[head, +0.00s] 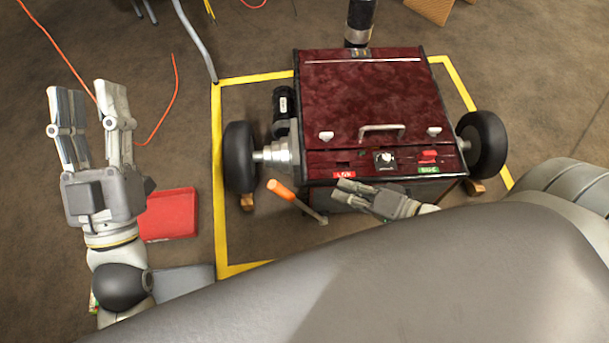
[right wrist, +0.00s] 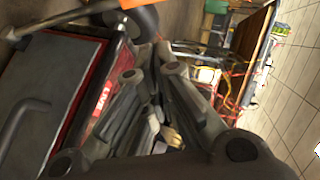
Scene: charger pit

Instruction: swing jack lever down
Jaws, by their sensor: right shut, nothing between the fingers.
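The jack lever (head: 297,200), with an orange handle and a metal rod, sticks out at the front left of the dark red wheeled machine (head: 375,95). It slants, with its orange end up and left. My left gripper (head: 88,90) is open and empty, far left of the machine.
The machine has a left wheel (head: 240,157), a right wheel (head: 483,142) and a metal lid handle (head: 382,131). Yellow tape (head: 217,190) frames it on the floor. A red tray (head: 170,213) lies near my left gripper. Orange cable (head: 168,105) runs across the floor.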

